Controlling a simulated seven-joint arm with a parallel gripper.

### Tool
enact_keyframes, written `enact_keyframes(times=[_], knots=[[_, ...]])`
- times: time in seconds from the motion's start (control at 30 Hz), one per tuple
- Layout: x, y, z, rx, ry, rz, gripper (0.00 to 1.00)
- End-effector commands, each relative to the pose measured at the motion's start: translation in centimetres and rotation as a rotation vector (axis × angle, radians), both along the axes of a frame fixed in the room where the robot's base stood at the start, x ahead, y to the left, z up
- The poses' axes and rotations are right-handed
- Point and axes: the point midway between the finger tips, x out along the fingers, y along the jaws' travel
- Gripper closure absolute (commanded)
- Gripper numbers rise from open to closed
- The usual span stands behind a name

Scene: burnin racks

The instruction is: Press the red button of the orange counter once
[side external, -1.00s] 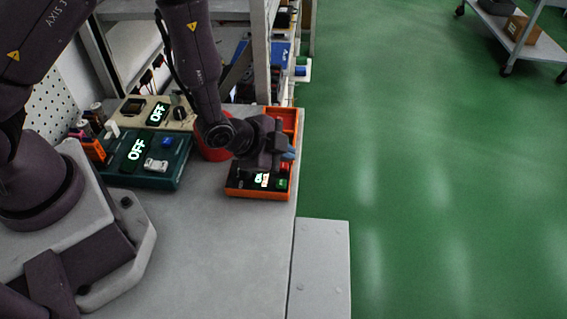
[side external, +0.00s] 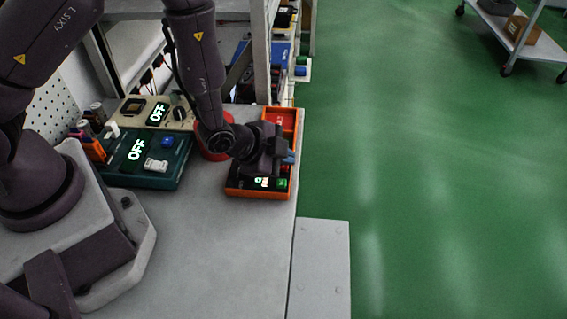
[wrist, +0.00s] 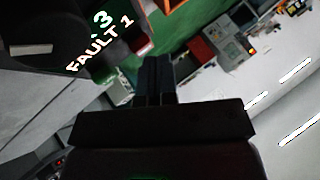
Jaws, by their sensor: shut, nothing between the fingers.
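The orange counter (side external: 258,195) lies near the right edge of the grey bench in the side view, with a lit display and a green button (side external: 282,184). In the wrist view its display (wrist: 100,42) reads "3" and "FAULT 1". The red button (wrist: 141,46) shows in the wrist view just left of the fingertips; in the side view my gripper largely covers it. My gripper (side external: 288,157) is shut and empty, over the far part of the counter. Its closed fingers (wrist: 154,62) show in the wrist view; I cannot tell whether they touch anything.
A teal box (side external: 148,178) and a beige box (side external: 133,108), both showing OFF, stand to the left. An orange tray (side external: 270,114) sits behind the counter, and a red round thing (side external: 211,153) is to its left. The bench front is clear.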

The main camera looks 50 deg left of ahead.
Motion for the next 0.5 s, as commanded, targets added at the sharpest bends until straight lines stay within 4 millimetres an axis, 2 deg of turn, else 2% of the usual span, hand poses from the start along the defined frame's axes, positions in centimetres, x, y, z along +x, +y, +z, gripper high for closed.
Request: enact_keyframes(times=[0.5], knots=[[0.01, -0.01, -0.55, 0.0, 0.0, 0.0, 1.0]])
